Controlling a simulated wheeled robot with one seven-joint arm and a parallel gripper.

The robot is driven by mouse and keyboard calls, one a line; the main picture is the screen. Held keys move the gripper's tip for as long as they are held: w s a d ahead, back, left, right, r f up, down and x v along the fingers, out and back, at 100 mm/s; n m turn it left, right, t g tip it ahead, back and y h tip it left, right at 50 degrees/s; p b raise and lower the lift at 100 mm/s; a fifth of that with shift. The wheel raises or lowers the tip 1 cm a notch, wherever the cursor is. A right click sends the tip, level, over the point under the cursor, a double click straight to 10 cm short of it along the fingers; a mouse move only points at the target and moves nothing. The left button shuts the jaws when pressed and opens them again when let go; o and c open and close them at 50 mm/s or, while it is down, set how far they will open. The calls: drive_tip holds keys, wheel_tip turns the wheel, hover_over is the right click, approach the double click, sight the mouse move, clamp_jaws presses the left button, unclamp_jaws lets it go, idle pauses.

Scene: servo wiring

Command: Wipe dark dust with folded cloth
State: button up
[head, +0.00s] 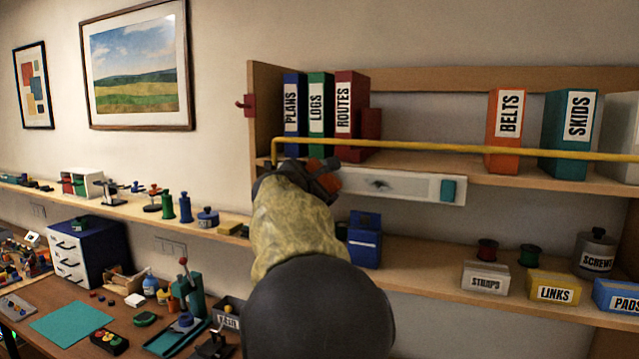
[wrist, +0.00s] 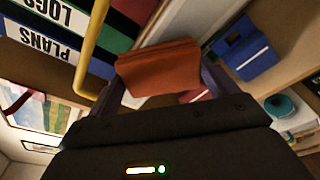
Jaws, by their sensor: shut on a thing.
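The folded cloth (wrist: 160,68) is orange-brown and held between the two fingers of my gripper (wrist: 162,82) in the wrist view. In the head view my gripper (head: 318,180) is at the shelf front, with a bit of the orange cloth (head: 322,165) showing; my own arm hides much of it. A dark grey smudge that looks like the dust (head: 380,184) lies on a long white panel (head: 415,187) just right of my gripper. I cannot tell whether the cloth touches the panel.
A yellow bar (head: 450,149) runs across the shelf front, close above my gripper. Binders (head: 318,115) stand behind it, and orange (head: 505,130) and teal (head: 568,135) boxes stand to the right. A blue box (head: 364,240) sits on the lower shelf below the panel.

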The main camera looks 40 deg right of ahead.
drive_tip(key=w+a, duration=0.2)
drive_tip(key=w, duration=0.4)
drive_tip(key=shift+a+p, duration=0.25)
drive_tip(key=shift+p, duration=0.15)
idle(0.4)
drive_tip(key=shift+s, duration=0.1)
drive_tip(key=shift+w+f+b+v, duration=0.15)
drive_tip(key=shift+b+v, duration=0.5)
drive_tip(key=shift+v, duration=0.8)
drive_tip(key=shift+w+f+b+v, duration=0.15)
drive_tip(key=shift+b+v, duration=0.5)
drive_tip(key=shift+v, duration=0.85)
drive_tip(key=shift+a+f, duration=0.15)
drive_tip(key=shift+a, duration=0.05)
drive_tip(key=b+v, duration=0.1)
drive_tip(key=v, duration=0.2)
drive_tip(key=shift+f, duration=0.1)
drive_tip(key=shift+w+d, duration=0.1)
